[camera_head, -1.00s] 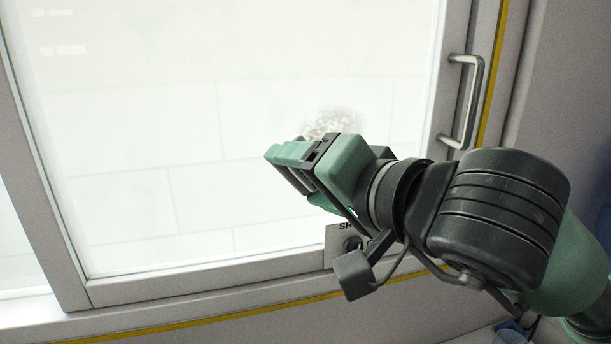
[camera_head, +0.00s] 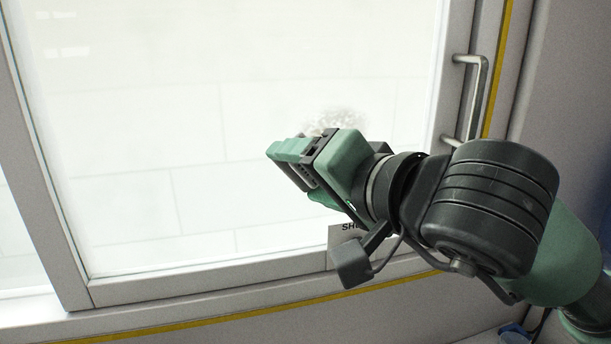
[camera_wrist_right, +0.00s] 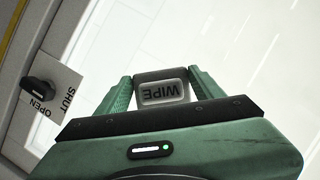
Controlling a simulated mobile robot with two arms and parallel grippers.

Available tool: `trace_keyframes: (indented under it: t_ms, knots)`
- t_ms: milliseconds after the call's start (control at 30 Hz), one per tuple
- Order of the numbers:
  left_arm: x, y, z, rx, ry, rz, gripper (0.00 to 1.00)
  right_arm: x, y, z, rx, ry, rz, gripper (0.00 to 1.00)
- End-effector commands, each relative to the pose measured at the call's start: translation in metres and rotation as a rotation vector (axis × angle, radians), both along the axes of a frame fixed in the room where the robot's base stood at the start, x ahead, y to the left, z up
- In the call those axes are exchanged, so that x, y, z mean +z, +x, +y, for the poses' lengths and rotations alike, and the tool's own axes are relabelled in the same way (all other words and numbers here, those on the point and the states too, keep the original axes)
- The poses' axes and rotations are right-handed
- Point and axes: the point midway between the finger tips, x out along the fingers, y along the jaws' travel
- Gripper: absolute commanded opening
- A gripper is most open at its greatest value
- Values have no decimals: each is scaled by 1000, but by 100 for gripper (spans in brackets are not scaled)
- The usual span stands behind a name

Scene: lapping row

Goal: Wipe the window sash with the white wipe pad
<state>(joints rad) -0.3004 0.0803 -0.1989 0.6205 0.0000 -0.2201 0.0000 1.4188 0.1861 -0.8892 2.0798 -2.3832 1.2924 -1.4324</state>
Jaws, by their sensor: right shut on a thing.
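The window sash (camera_head: 200,281) has a grey frame around a large bright pane (camera_head: 150,130). A greyish speckled smudge (camera_head: 338,119) shows on the pane just above my right gripper. My right gripper (camera_head: 290,165) is in front of the lower right part of the pane. In the right wrist view the gripper (camera_wrist_right: 160,92) is shut on the white wipe pad (camera_wrist_right: 163,94), which has a grey edge and the word WIPE. The pad is hidden in the head view. I cannot tell if it touches the glass. My left gripper is not in view.
A metal pull handle (camera_head: 481,95) stands on the sash's right stile. A plate with a dark knob (camera_wrist_right: 40,91), marked SHUT and OPEN, is on the frame below the gripper, partly hidden by my arm in the head view. A yellow stripe (camera_head: 200,323) runs along the frame.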

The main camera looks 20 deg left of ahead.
Motion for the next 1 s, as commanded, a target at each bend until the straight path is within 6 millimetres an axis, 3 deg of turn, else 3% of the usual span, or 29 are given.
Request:
trace_keyframes:
  t_ms: [467, 1000]
  knots:
    - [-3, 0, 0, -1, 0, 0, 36, 0, 7, 5, 0, 0, 0, 35]
    - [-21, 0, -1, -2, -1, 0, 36, 0, 26, -26, 0, 1, -1, 35]
